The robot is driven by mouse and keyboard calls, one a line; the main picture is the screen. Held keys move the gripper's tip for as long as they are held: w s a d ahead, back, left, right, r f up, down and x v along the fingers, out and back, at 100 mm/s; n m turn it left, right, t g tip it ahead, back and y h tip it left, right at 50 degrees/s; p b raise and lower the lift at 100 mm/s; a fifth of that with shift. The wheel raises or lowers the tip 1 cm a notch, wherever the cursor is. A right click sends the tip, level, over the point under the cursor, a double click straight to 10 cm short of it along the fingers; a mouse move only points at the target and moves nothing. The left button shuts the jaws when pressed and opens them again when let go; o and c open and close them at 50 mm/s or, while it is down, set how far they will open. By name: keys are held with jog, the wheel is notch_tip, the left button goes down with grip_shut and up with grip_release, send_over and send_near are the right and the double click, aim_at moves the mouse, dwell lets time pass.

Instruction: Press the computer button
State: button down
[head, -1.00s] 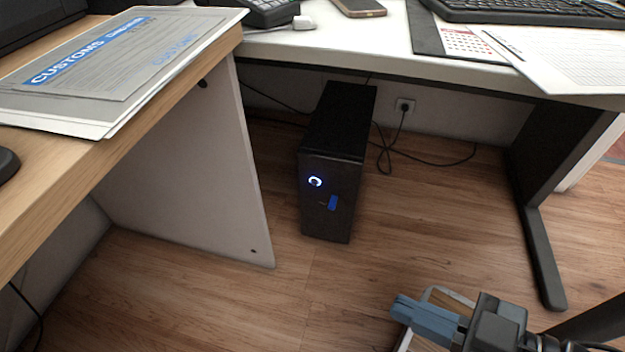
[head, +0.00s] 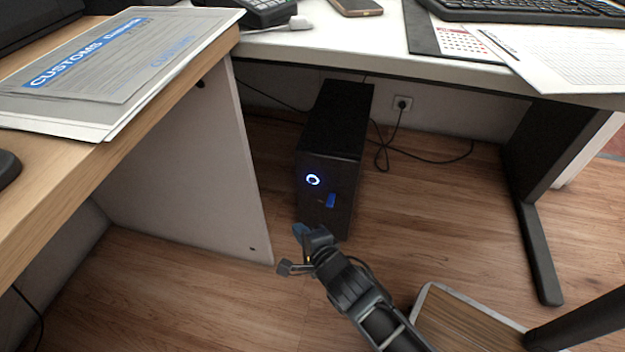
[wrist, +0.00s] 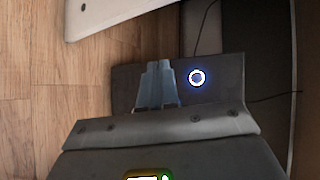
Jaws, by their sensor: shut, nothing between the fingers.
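The black computer tower (head: 335,130) stands upright on the floor under the white desk. Its round button (head: 313,180) has a glowing white-blue ring on the front face, with a blue patch (head: 331,200) below and right of it. My gripper (head: 299,230) is shut and empty, in front of the tower and below the button in the head view. In the wrist view the shut blue fingers (wrist: 158,84) overlap the tower's front (wrist: 226,82), left of the lit button (wrist: 197,78). I cannot tell whether the fingertips touch the tower.
A white side panel (head: 205,170) of the wooden desk stands left of the tower. The white desk top (head: 370,35) overhangs it. A dark desk leg (head: 535,230) is on the right. Cables (head: 385,150) and a wall socket (head: 402,103) are behind.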

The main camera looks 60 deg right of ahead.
aim_at(313, 179)
jog(key=d, duration=0.1)
jog(key=w+d+m, duration=0.2)
jog(key=shift+w+d+f+g, duration=0.1)
jog(key=shift+d+f+g, duration=0.1)
jog(key=shift+f+g, duration=0.1)
jog(key=shift+d, duration=0.15)
jog(key=w+d+p, duration=0.3)
jog(key=d+p, duration=0.2)
jog(key=d, duration=0.3)
jog(key=shift+p, duration=0.35)
dwell(1.7)
jog(key=shift+w+d+p, duration=0.15)
jog(key=shift+d+p, duration=0.15)
jog(key=shift+d, duration=0.05)
jog(key=shift+w+d+p, duration=0.15)
jog(key=shift+d+p, duration=0.25)
jog(key=shift+d, duration=0.2)
dwell(0.9)
